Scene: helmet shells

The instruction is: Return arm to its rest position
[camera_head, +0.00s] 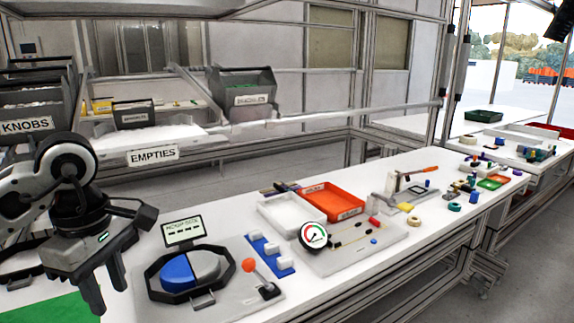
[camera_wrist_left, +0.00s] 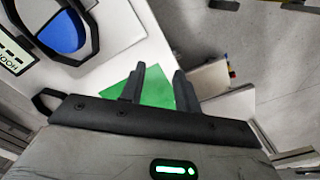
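My left gripper (camera_head: 108,298) hangs at the left of the head view, fingers pointing down, beside the black-framed fixture and near the green mat (camera_head: 50,309). Its two dark fingers are apart with nothing between them, as the left wrist view (camera_wrist_left: 159,74) also shows. The green mat shows behind the fingers there (camera_wrist_left: 150,92). A blue and grey shell (camera_head: 176,273) sits in the black octagonal frame (camera_head: 152,288), right of the gripper and apart from it. My right gripper is in neither view.
A small display sign (camera_head: 184,230) stands behind the frame. A red-knobbed lever (camera_head: 249,265), a blue strip (camera_head: 270,254), a round gauge (camera_head: 313,235), a white tray (camera_head: 290,216) and an orange tray (camera_head: 333,202) lie further right. Shelves with an EMPTIES label (camera_head: 153,155) are behind.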

